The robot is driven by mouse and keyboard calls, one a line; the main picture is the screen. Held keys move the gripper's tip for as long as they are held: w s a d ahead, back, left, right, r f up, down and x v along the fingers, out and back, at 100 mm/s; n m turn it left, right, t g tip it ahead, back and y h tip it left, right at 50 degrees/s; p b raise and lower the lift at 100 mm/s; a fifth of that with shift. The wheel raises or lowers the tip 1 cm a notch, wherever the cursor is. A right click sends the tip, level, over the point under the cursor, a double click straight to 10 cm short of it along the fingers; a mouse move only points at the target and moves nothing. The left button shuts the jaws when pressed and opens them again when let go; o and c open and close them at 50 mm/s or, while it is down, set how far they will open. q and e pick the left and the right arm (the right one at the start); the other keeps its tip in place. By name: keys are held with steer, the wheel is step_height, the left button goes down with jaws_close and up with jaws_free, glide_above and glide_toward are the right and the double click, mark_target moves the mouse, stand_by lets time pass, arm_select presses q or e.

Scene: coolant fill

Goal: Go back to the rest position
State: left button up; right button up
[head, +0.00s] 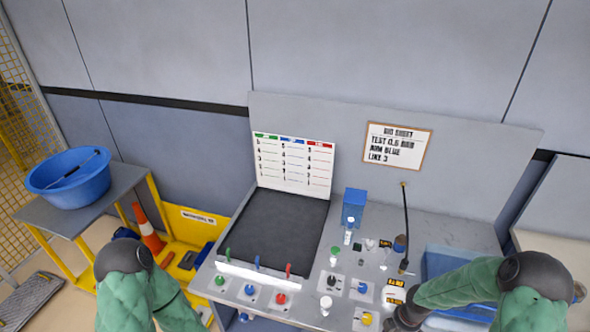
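My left arm's green-sleeved links show at the lower left, but its gripper is outside the picture. My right arm comes in from the lower right, with its green sleeve reaching left over the bench. It ends in a dark wrist part cut off by the bottom edge, and its gripper does not show. The workbench (345,290) stands in front of me, with a dark mat (283,228) at its left part. Neither arm visibly holds anything.
A blue box (354,207), small caps and bottles stand on the bench. Three coloured levers (257,262) line its front left. A blue bin (455,262) lies beside my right arm. A blue basin (70,178) sits on a side table, with an orange cone (149,235) nearby.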

steer(key=s+a+f+m+y+b, duration=0.1)
steer(key=s+a+f+m+b, duration=0.3)
steer(key=a+f+b, duration=0.3)
steer(key=s+a+f+m+y+b, duration=0.1)
steer(key=s+a+f+m+b, duration=0.4)
steer(key=f, duration=0.6)
steer(key=s+a+f+m+y+b, duration=0.1)
steer(key=s+a+f+m+b, duration=0.3)
steer(key=a+f+m+b, duration=0.3)
step_height(320, 180, down, 2)
steer(key=a+b, duration=0.3)
steer(key=shift+s+m, duration=0.15)
steer(key=shift+m, duration=0.25)
